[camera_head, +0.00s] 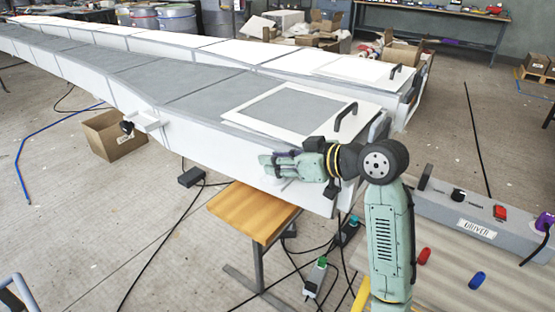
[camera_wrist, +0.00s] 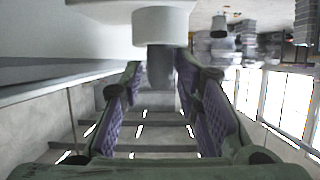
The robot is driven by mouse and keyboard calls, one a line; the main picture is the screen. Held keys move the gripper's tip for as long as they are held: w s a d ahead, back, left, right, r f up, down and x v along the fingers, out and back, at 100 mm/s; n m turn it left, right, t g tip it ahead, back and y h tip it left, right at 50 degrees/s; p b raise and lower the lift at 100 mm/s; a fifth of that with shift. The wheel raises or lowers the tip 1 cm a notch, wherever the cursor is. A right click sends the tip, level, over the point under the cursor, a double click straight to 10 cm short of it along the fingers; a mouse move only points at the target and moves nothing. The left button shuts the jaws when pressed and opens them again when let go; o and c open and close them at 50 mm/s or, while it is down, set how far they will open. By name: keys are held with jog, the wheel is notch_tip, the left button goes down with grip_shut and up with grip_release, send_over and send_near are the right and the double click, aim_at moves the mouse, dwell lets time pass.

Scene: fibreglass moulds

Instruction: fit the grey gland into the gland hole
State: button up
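My gripper (camera_head: 268,165) reaches left along the near side wall of the white mould (camera_head: 225,135), close to its right end. In the wrist view the purple finger pads of my gripper (camera_wrist: 160,78) close around the narrow grey stem of a piece with a wide pale round head, which looks like the grey gland (camera_wrist: 161,26). The pale head stands beyond the pads, at the top of that view. In the head view my fingers hide the gland. I cannot make out the gland hole in either view.
A white lid with a black handle (camera_head: 346,116) lies on the mould's top. A wooden stool (camera_head: 250,208) stands below my gripper. A white bracket (camera_head: 147,120) juts from the wall further left. A grey control box (camera_head: 470,222) is at the right; cables cross the floor.

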jog(key=shift+f, duration=0.15)
jog(key=shift+r, duration=0.2)
jog(key=b+v, duration=0.2)
jog(key=v, duration=1)
jog(key=shift+s+r+b, duration=0.1)
jog(key=shift+b, duration=0.25)
